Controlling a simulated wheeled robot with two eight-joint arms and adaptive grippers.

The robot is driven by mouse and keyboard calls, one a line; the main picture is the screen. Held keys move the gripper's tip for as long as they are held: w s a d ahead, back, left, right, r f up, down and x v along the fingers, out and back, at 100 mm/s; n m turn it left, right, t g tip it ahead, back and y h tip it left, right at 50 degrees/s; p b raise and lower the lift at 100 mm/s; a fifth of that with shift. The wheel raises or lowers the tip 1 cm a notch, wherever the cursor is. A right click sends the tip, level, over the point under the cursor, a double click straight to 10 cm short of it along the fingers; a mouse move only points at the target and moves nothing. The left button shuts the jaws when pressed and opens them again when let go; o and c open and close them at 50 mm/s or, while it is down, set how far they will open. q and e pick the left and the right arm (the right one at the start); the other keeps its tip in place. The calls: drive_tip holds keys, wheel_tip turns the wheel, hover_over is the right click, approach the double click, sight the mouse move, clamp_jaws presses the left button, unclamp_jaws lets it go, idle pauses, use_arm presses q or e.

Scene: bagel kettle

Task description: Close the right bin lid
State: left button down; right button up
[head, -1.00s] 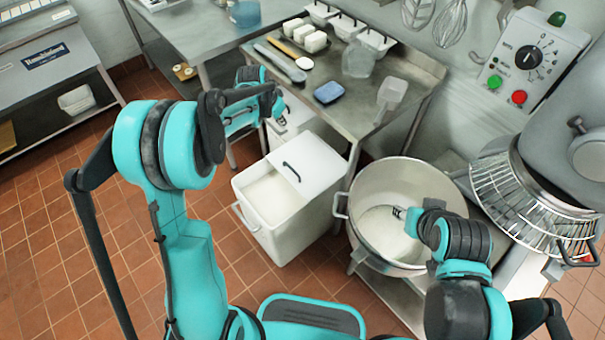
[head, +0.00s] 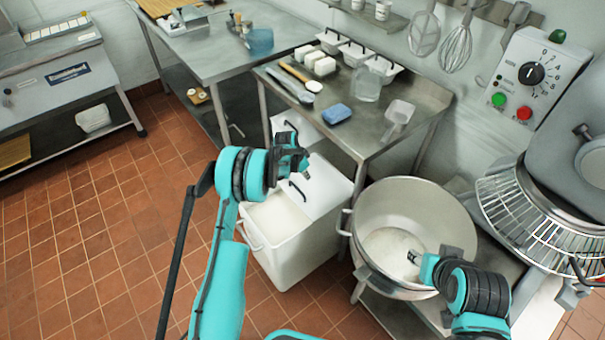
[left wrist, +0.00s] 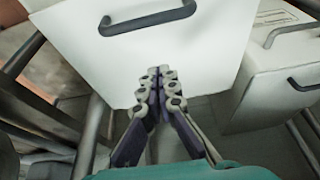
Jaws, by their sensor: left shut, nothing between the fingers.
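The near white bin (head: 290,262) stands on the floor left of the big pot. Its lid (head: 325,188) covers only the far part, and the front is open, showing pale contents (head: 275,218). My left gripper (head: 302,168) is shut and empty, just above the far side of this lid, near its dark handle (head: 297,190). In the left wrist view, the shut fingertips (left wrist: 160,75) lie in front of a white panel (left wrist: 190,60) with a dark handle (left wrist: 148,18); contact is unclear. My right gripper (head: 415,258) is over the pot's opening; its jaws are too small to judge.
A second white bin (head: 312,124) stands behind, partly under the steel table (head: 420,100), and shows at right in the left wrist view (left wrist: 270,90). The steel pot (head: 375,210) is close on the right. Tiled floor (head: 90,240) at left is clear.

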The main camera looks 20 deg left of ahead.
sight(299, 183)
use_arm(q)
drive_tip(key=shift+x, duration=1)
drive_tip(key=shift+s+a+f+b, duration=0.1)
drive_tip(key=shift+s+a+b, duration=0.55)
drive_tip(key=shift+s+a, duration=0.6)
drive_tip(key=shift+s, duration=0.35)
use_arm(e)
drive_tip(key=shift+f, duration=1.05)
